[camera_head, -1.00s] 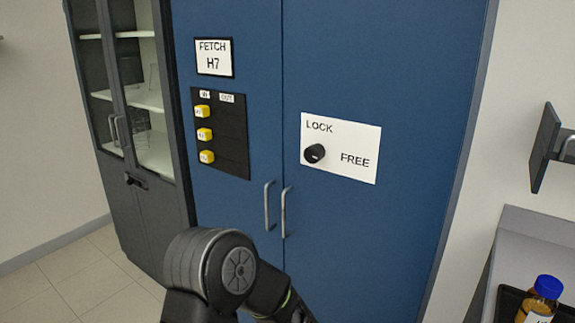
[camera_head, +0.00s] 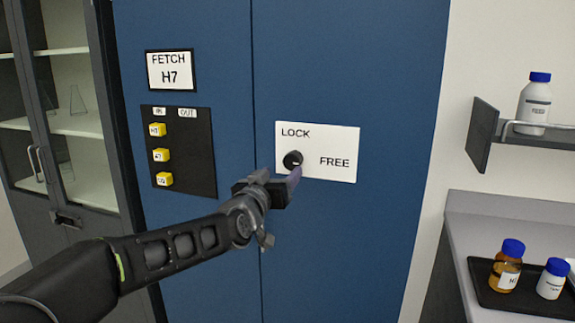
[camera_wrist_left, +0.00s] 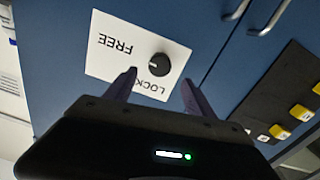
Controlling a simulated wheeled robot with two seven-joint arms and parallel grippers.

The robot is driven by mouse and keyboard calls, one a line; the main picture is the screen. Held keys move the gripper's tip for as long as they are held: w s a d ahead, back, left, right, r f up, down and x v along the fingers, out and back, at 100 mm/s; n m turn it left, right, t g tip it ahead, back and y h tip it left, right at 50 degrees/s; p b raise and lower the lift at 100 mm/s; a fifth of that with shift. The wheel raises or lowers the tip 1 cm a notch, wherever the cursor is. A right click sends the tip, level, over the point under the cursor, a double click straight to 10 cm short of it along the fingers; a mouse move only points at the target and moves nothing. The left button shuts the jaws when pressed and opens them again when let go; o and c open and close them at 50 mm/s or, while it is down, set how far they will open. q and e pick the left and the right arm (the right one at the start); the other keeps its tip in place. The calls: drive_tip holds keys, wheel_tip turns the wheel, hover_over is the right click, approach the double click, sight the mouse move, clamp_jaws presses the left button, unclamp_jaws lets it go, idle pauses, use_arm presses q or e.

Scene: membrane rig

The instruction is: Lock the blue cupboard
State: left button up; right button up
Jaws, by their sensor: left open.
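The blue cupboard (camera_head: 350,60) fills the middle of the head view, its two doors shut. A white plate (camera_head: 341,144) on its right door reads LOCK at upper left and FREE at right. A round black knob (camera_head: 292,160) sits on the plate; its light mark points to the right, toward FREE. My left gripper (camera_head: 294,178) is just below and in front of the knob, apart or touching I cannot tell. In the left wrist view the knob (camera_wrist_left: 159,64) shows beyond the open fingers (camera_wrist_left: 157,90), with nothing between them. My right gripper is not in view.
A black board (camera_head: 195,150) with several yellow tags and a FETCH H7 sign (camera_head: 170,70) are on the left door. A glass-front cabinet (camera_head: 70,130) stands left. At right are a wall shelf (camera_head: 545,130) with a bottle and a black tray (camera_head: 490,285) with bottles.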

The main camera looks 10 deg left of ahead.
sight(291, 164)
use_arm(q)
drive_tip(key=w, duration=0.2)
drive_tip(key=w+p, duration=0.1)
drive_tip(key=w, duration=0.2)
drive_tip(key=w+p, duration=0.1)
drive_tip(key=w, duration=0.1)
drive_tip(key=shift+w+d, duration=0.35)
drive_tip(key=shift+w, duration=0.05)
drive_tip(key=shift+c, duration=0.2)
drive_tip(key=c, duration=1.3)
drive_tip(key=shift+f, duration=0.1)
